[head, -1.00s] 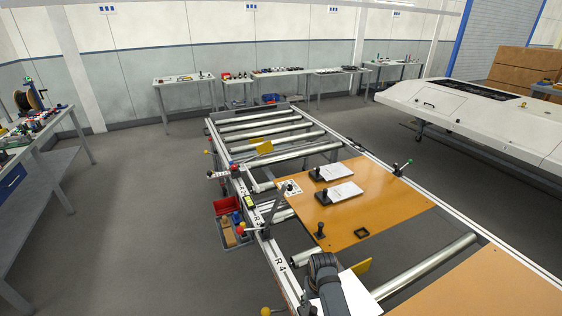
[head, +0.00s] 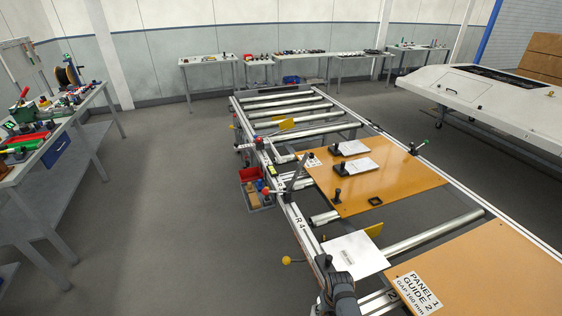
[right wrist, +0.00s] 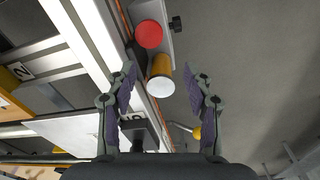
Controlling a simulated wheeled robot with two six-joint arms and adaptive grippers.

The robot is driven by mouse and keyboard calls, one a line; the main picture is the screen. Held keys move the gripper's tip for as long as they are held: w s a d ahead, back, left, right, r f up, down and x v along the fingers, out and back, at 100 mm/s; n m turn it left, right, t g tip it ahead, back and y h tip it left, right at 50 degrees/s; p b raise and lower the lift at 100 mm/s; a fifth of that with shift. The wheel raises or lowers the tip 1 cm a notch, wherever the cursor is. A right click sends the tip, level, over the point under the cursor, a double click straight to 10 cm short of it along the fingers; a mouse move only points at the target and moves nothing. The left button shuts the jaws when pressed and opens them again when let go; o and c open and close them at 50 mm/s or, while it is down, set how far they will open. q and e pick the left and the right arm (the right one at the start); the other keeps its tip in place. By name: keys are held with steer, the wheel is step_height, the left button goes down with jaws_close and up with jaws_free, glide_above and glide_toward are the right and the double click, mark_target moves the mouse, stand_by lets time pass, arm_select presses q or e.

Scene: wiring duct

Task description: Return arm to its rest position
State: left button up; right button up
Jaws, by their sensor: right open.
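The task names no object besides my arm. My right gripper shows as a dark shape (head: 338,290) at the bottom edge of the head view, beside the conveyor frame's left rail and just below a white plate (head: 353,253). In the right wrist view its two fingers (right wrist: 160,75) are apart, with nothing held between them. A red round cap (right wrist: 149,34) and a yellow cylinder with a white end (right wrist: 160,77) lie beyond the fingers, by the rail; the view does not show clearly how far away. My left gripper is not in view.
The roller frame (head: 300,222) carries orange panels, one (head: 375,180) holding white cards and black knobs. A labelled panel (head: 490,280) is at lower right. A red bin (head: 250,174) stands left of the frame. The grey floor (head: 180,200) is clear between frame and left bench (head: 60,150).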

steer(key=s+d+f, duration=0.2)
steer(key=s+f, duration=0.5)
steer(key=s, duration=0.1)
steer(key=s+d+f, duration=0.3)
steer(key=s+f, duration=0.5)
steer(key=s+d+f, duration=0.3)
steer(key=s, duration=0.7)
steer(key=s+d+f, duration=0.3)
steer(key=s+f, duration=0.1)
steer(key=s, duration=0.6)
arm_select(q)
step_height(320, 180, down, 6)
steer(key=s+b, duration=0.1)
steer(key=b, duration=0.5)
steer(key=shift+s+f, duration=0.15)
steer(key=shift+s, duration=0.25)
arm_select(e)
step_height(320, 180, down, 6)
steer(key=shift+s+d+m+h, duration=0.15)
steer(key=shift+d+m+h, duration=0.15)
steer(key=shift+d, duration=0.05)
